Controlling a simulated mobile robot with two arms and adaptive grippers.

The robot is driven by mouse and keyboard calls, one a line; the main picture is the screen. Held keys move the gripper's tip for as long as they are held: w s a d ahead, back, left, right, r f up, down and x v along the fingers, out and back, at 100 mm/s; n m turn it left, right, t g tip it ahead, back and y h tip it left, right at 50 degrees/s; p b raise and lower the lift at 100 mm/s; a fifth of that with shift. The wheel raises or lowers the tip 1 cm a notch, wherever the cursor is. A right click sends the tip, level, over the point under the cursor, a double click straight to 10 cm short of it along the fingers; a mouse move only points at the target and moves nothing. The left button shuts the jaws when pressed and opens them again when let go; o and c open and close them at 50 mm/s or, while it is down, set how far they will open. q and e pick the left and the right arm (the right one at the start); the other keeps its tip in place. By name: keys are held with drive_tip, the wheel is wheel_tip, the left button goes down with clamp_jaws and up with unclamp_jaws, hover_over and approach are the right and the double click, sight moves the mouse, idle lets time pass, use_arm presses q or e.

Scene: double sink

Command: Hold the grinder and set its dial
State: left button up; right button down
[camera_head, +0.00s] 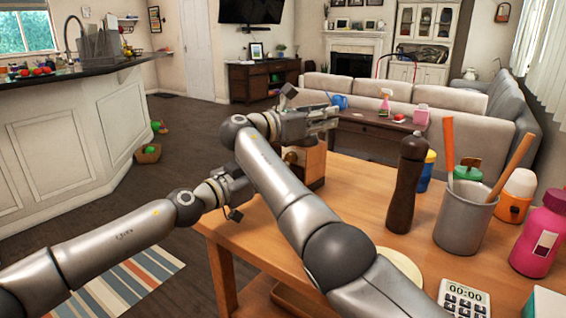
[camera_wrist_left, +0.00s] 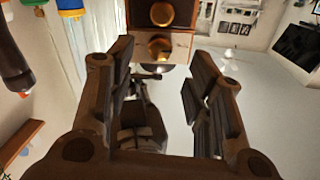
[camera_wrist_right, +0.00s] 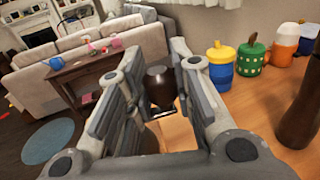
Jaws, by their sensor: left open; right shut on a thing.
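The grinder (camera_head: 313,163) is a wooden box standing on the left part of the wooden table, partly hidden by my right arm. My right gripper (camera_head: 308,122) is over its top and shut on it; the right wrist view shows a dark rounded top (camera_wrist_right: 160,88) between the fingers. My left gripper (camera_head: 236,190) is open and empty, low to the left of the grinder, beside the table edge. The left wrist view shows the box's wooden face (camera_wrist_left: 180,45) beyond the open fingers, with a round copper-coloured knob (camera_wrist_left: 160,47), apart from them.
A tall dark mill (camera_head: 405,185) stands right of the grinder. The table (camera_head: 350,200) is bare between grinder and mill.

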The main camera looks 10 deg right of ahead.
sight(288, 160)
use_arm(q)
drive_tip(key=shift+x, duration=2.45)
drive_tip(key=shift+c, duration=0.3)
drive_tip(key=c, duration=1)
